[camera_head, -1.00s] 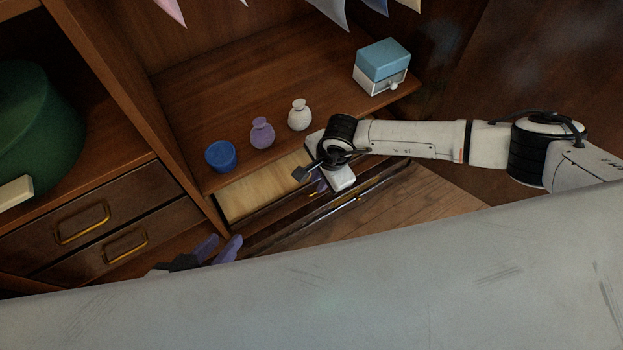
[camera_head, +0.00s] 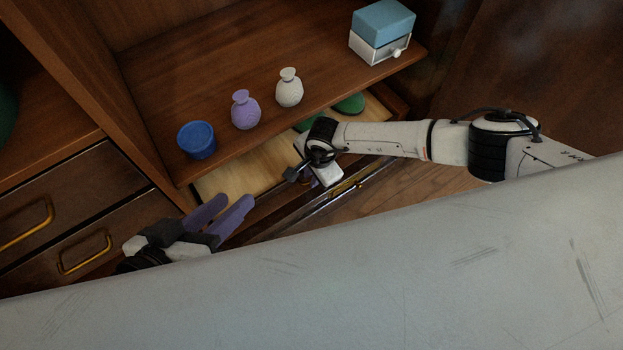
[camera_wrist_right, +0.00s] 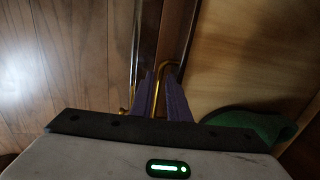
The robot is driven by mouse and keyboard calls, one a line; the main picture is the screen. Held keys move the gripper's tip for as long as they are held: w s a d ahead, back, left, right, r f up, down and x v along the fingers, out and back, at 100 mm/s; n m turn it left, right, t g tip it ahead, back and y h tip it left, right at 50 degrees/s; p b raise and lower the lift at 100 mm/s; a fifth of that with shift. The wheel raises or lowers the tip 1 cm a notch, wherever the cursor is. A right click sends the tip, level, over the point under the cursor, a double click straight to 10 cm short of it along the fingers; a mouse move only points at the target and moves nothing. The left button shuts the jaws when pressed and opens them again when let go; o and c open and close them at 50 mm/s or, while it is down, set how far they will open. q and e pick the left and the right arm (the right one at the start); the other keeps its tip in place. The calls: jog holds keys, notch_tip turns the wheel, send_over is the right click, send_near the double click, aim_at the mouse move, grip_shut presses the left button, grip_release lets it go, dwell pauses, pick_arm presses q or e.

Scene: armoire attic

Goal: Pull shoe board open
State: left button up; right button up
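The shoe board (camera_head: 238,178) is a pale wooden board on a dark-fronted drawer, sticking out from under the shelf. It shows at right in the wrist view (camera_wrist_right: 235,55), beside its dark front edge. Green items (camera_head: 349,104) lie on it, partly under the shelf.
On the shelf above stand a blue cup (camera_head: 197,140), a purple vase (camera_head: 245,110), a white vase (camera_head: 289,88) and a blue-and-white box (camera_head: 382,32). Two handled drawers (camera_head: 75,205) are at left. A large grey surface (camera_head: 330,270) fills the foreground.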

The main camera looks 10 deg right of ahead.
jog(key=shift+w+f, duration=0.1)
jog(key=shift+f, duration=0.2)
grip_shut()
dwell(1.3)
